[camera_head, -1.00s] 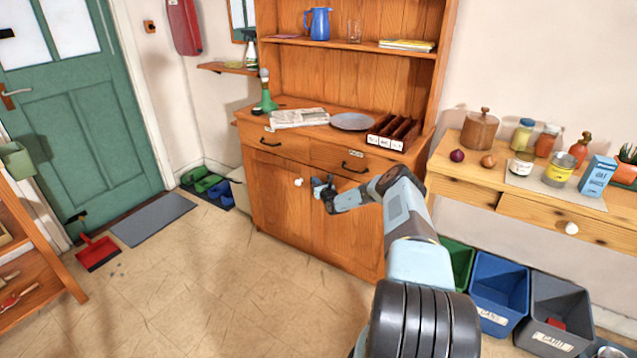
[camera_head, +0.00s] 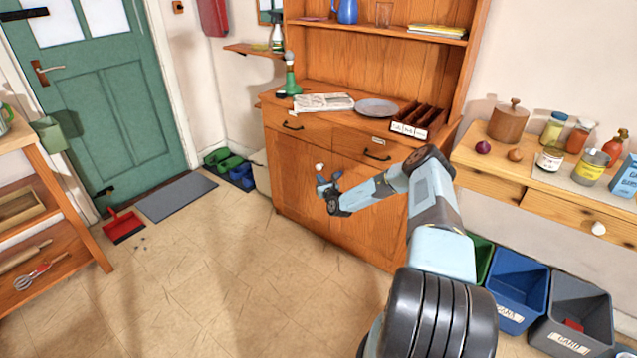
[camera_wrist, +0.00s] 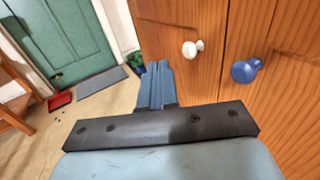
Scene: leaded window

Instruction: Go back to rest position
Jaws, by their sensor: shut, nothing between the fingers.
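My gripper (camera_head: 328,184) is shut and empty. In the head view it hangs in front of the lower doors of the wooden dresser (camera_head: 300,190), with my arm reaching up from the lower right and bent at the elbow. In the wrist view my gripper (camera_wrist: 156,85) shows its blue fingers together. A white knob (camera_wrist: 192,48) and a blue knob (camera_wrist: 246,70) on the dresser doors lie to its right, apart from the fingers. In the head view the white knob (camera_head: 319,166) shows just above the gripper; the blue knob is not clearly visible there.
A side table (camera_head: 560,207) with jars stands at the right, above a blue bin (camera_head: 517,290) and a grey bin (camera_head: 575,310). A wooden shelf (camera_head: 70,190) stands at the left. A red dustpan (camera_head: 123,227) and a grey mat (camera_head: 176,196) lie near the green door. The middle floor is clear.

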